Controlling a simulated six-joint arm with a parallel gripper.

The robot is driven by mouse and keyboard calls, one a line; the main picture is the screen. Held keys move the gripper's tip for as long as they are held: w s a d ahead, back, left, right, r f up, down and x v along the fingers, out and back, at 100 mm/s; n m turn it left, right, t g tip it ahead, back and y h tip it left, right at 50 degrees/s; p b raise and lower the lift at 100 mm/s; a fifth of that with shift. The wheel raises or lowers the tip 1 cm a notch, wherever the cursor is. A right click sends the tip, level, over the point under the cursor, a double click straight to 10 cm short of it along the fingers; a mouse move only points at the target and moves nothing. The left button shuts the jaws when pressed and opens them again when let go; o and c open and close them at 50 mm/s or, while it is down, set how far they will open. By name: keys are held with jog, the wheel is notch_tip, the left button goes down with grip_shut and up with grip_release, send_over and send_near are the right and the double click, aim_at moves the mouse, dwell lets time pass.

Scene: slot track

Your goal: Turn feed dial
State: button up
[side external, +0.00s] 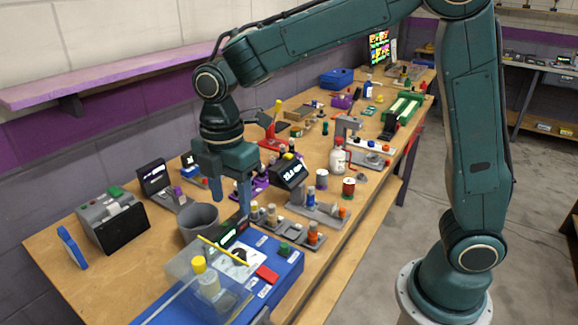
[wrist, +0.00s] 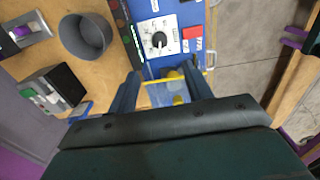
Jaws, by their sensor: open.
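The feed dial looks to be the black knob (wrist: 158,40) on a white scaled plate, on top of a blue machine (wrist: 203,62). In the side view the white dial plate (side external: 240,265) shows on the blue machine (side external: 284,277), with the knob small. My gripper (side external: 231,197) points down above the bench near the machine, open and empty. In the wrist view the fingers of my gripper (wrist: 163,88) are apart, with the dial beyond their tips and nothing between them but the machine's clear cover and yellow parts below.
A red block (wrist: 193,32) is beside the dial. A clear cover with a yellow edge (side external: 222,249) stands at the machine's front. A grey cup (side external: 199,222) is close by. Several small fixtures and bottles crowd the bench. A black-faced box (side external: 112,222) stands at left.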

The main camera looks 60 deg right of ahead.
aim_at(238, 253)
jog(key=shift+n, duration=0.4)
jog(key=shift+f, duration=0.1)
notch_tip(238, 253, down, 14)
jog(key=shift+r, duration=0.2)
dwell(0.4)
jog(key=c, duration=1)
